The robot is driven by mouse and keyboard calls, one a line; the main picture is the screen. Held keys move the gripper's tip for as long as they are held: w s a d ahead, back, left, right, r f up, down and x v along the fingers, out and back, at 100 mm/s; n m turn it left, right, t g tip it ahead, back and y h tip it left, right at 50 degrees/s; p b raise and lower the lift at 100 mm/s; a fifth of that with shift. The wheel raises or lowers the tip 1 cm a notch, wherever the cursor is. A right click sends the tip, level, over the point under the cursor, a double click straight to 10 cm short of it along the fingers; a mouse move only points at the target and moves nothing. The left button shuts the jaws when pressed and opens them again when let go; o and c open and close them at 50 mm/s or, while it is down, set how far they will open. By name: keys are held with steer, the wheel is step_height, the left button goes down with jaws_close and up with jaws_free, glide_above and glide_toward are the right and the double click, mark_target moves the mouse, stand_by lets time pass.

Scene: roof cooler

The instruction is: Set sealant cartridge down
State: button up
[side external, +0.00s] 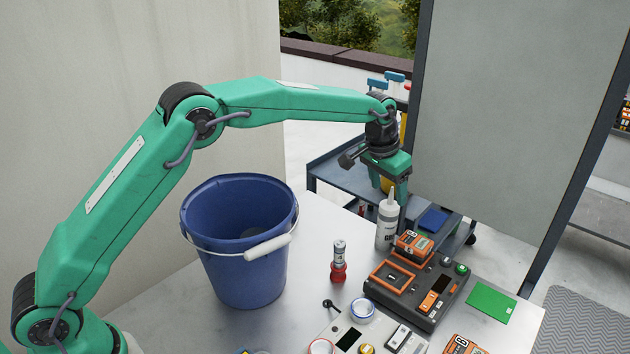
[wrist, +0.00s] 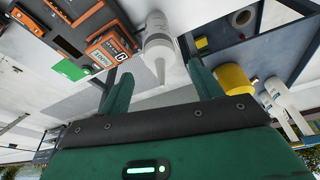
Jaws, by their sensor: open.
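The sealant cartridge (side external: 386,226) is a white tube with a pointed nozzle. It stands upright on the table near the far edge, beside the dark charging station. My gripper (side external: 397,193) is above and around the nozzle end, pointing down. In the wrist view the two green fingers of my gripper (wrist: 160,76) are spread apart. The cartridge (wrist: 158,42) shows beyond and between them, with its nozzle toward the palm. I see no finger pressed on its body. Part of its nozzle is close to a finger in the side view.
A blue bucket (side external: 225,270) with a white handle grip stands at left. The charging station (side external: 395,290) with orange battery packs is right of the cartridge. A green card (side external: 491,302) lies at right. A blue-grey cart (side external: 345,172) stands behind.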

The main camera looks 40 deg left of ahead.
steer(key=v, duration=0.6)
steer(key=shift+r, duration=0.2)
stand_by(0.4)
steer(key=s+a+r+n+t, duration=0.1)
steer(key=s+a+r, duration=0.4)
steer(key=s, duration=0.5)
steer(key=s+a+r, duration=0.5)
steer(key=s, duration=0.4)
steer(key=s+a+f+n, duration=0.1)
steer(key=s+a+f, duration=0.1)
steer(key=s, duration=0.8)
steer(key=s+a+f+t, duration=0.1)
steer(key=s+a+f, duration=0.2)
steer(key=s, duration=0.6)
steer(key=shift+s+f+n+y, duration=0.4)
steer(key=shift+f, duration=0.45)
steer(key=shift+a, duration=0.1)
